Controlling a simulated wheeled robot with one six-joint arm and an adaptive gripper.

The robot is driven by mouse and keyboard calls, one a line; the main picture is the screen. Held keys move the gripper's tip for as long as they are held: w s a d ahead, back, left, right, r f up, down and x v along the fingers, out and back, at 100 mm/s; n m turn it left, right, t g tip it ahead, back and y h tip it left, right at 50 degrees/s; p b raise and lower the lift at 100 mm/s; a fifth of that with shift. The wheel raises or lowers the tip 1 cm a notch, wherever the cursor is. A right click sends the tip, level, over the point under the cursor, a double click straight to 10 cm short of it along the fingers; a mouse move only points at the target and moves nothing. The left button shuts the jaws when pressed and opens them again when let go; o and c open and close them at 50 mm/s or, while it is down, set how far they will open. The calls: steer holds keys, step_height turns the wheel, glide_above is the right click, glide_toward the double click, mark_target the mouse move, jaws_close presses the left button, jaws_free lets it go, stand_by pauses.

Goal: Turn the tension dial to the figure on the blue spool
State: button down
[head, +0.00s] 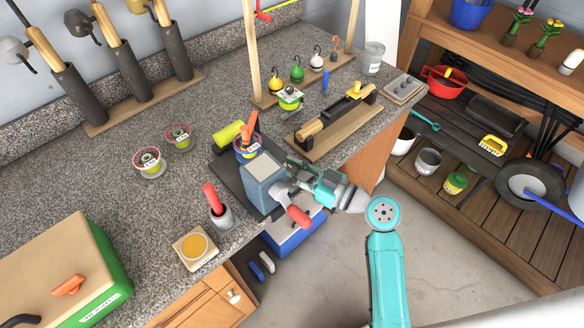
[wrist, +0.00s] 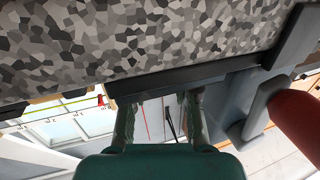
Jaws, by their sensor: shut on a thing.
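The blue spool (head: 243,151) stands behind a grey-blue boxy machine (head: 263,182) at the counter's front edge. It has a pale label, whose figure is too small to read, and an orange piece rises by it. My gripper (head: 297,172) is at the machine's right side in the head view. In the wrist view my gripper (wrist: 160,100) has its two fingers apart, reaching to a dark bar (wrist: 215,75). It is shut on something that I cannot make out. I cannot see the tension dial or its marks.
A red-handled crank (head: 298,216) sticks out at the machine's front. Two more spools (head: 150,163) stand left of it, with a yellow-green cylinder (head: 227,134) behind. A blue-sided box (head: 292,238) sits below the counter edge.

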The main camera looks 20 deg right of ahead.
steer(key=shift+m+t+h, duration=1.1)
steer(key=shift+m+h, duration=0.4)
steer(key=shift+h, duration=0.8)
steer(key=shift+r+m+h, duration=0.1)
steer(key=shift+m+h, duration=0.2)
steer(key=c, duration=0.8)
jaws_free()
steer(key=shift+c, duration=0.2)
steer(key=v, duration=1.2)
